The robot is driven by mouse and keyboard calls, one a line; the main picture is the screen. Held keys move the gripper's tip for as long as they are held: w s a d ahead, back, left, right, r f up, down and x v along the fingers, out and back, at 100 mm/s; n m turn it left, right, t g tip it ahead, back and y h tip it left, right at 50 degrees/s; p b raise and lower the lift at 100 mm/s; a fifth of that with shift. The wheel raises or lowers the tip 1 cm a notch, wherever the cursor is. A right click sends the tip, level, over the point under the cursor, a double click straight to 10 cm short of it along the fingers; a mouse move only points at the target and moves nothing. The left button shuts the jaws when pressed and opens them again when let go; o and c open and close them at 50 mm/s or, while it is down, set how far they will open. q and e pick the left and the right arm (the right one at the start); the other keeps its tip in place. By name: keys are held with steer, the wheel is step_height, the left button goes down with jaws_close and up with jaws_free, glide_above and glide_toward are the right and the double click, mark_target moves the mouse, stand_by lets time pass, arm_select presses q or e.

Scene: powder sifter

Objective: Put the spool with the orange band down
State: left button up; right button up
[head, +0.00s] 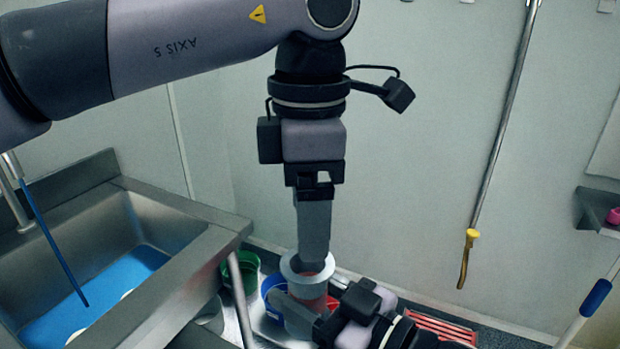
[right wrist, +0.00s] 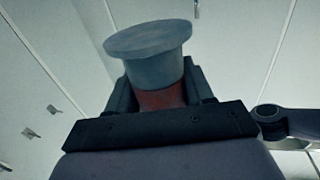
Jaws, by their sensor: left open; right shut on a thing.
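The spool (head: 293,267) has a pale grey flange at its top and a reddish-orange band below it. My right gripper (head: 308,309) is shut on the spool and holds it roughly upright. In the right wrist view the spool's grey end (right wrist: 148,42) stands out beyond the fingers of my right gripper (right wrist: 160,85), and the band (right wrist: 160,99) is between them. My left gripper (head: 313,258) is open and points down at the spool's top. Its fingertips overlap the flange in the head view; I cannot tell whether they touch it.
A steel sink (head: 215,240) with a blue bottom is at the left. A green container (head: 243,266) and a blue container (head: 271,286) stand behind the spool to the left. A red slatted rack (head: 440,330) lies at the right. A yellow-ended pole (head: 470,240) hangs on the wall.

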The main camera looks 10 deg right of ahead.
mark_target(310, 265)
arm_select(q)
step_height(310, 265, down, 8)
stand_by(0.4)
steer(key=c, duration=0.9)
steer(key=shift+c, duration=0.6)
arm_select(e)
steer(key=o, duration=1)
arm_select(q)
steer(key=shift+c, duration=0.6)
arm_select(e)
steer(key=shift+o, duration=1.4)
